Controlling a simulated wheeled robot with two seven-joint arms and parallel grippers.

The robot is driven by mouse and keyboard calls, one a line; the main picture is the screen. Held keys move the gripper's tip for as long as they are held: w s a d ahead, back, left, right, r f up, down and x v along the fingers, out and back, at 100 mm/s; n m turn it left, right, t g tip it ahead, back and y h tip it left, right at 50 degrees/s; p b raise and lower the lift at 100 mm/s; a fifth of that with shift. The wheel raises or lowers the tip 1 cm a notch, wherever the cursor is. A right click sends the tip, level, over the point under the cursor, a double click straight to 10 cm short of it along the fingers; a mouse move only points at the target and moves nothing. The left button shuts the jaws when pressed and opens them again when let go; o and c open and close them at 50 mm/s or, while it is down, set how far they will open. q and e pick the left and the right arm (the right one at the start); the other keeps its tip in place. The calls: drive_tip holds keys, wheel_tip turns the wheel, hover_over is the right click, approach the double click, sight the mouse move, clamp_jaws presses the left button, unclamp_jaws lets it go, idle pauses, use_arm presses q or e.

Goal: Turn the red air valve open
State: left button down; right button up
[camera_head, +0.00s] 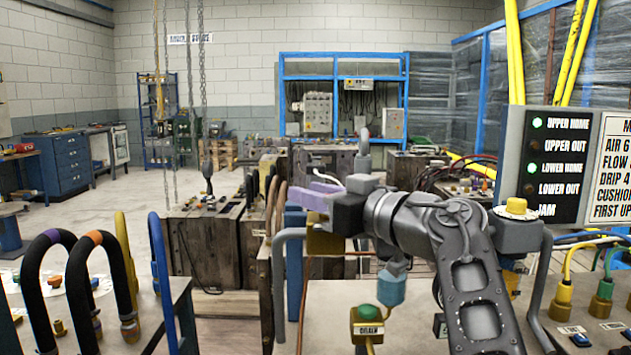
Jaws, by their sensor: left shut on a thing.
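No red valve stands out in view. A lavender lever (312,196) sits above a brass-coloured valve body (325,240) on a grey pipe (280,262), in the middle of the view. My left gripper (346,199) is at the lever's right end and appears shut on it. Its jaws hide that end and part of the valve body. My arm, coming up from the lower right, covers the middle of the pipe. My right gripper is not in view.
A yellow knob (516,206) and a panel (551,165) with green lamps stand to the right. Curved black hoses (40,265) rise at the left.

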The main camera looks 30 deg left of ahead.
use_arm(q)
drive_tip(key=shift+r+n+g, duration=0.15)
drive_tip(key=shift+n+g, duration=0.15)
drive_tip(key=shift+g, duration=0.1)
drive_tip(key=c, duration=1)
unclamp_jaws()
drive_tip(key=shift+c, duration=0.2)
drive_tip(key=v, duration=0.8)
drive_tip(key=shift+f+p, duration=0.2)
drive_tip(key=shift+p, duration=0.25)
